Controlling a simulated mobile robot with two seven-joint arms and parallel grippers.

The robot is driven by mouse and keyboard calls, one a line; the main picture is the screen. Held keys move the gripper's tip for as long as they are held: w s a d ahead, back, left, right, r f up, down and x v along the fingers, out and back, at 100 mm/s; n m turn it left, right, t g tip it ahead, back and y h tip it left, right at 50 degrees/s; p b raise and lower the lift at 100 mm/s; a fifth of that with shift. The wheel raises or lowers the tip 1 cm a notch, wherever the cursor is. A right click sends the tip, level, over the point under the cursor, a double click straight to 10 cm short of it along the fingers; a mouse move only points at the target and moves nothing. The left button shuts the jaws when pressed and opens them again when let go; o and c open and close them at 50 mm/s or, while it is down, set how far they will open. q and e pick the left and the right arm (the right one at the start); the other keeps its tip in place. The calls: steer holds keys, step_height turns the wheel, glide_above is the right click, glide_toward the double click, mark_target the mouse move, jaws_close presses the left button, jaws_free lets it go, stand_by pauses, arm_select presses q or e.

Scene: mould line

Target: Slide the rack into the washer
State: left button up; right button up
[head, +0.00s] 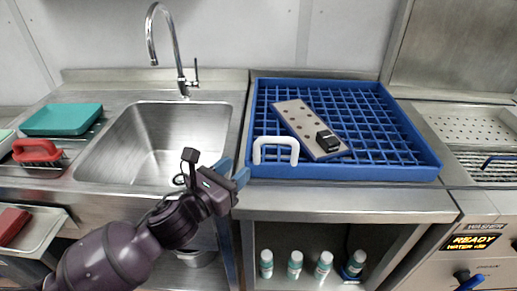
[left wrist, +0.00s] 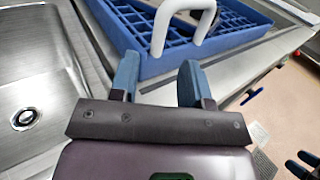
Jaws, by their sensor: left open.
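The blue rack (head: 345,172) sits on the steel counter between the sink and the washer. It is an open grid with raised walls and a white loop handle (head: 276,142) at its front left. A board with dark spots and a small black block (head: 326,141) lies tilted in it. My left gripper (head: 239,172) is open and empty, just left of the rack's front left corner. In the left wrist view its blue fingers (left wrist: 158,75) stand apart, with the handle (left wrist: 172,22) beyond them, not between them. The washer (head: 480,215) is at the right, its display reading ready.
The sink (head: 155,140) with its tall tap (head: 181,60) is left of the rack. A teal tray (head: 62,119) and a red brush-like item (head: 37,151) lie at the far left. Several bottles (head: 295,264) stand on the shelf below. A perforated bed (head: 468,128) lies right of the rack.

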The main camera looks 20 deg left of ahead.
mark_target(255, 153)
arm_select(q)
steer(key=x, duration=0.8)
steer(key=shift+w+f+b, duration=0.1)
steer(key=shift+w+b, duration=0.15)
steer(key=shift+b, duration=0.1)
jaws_close()
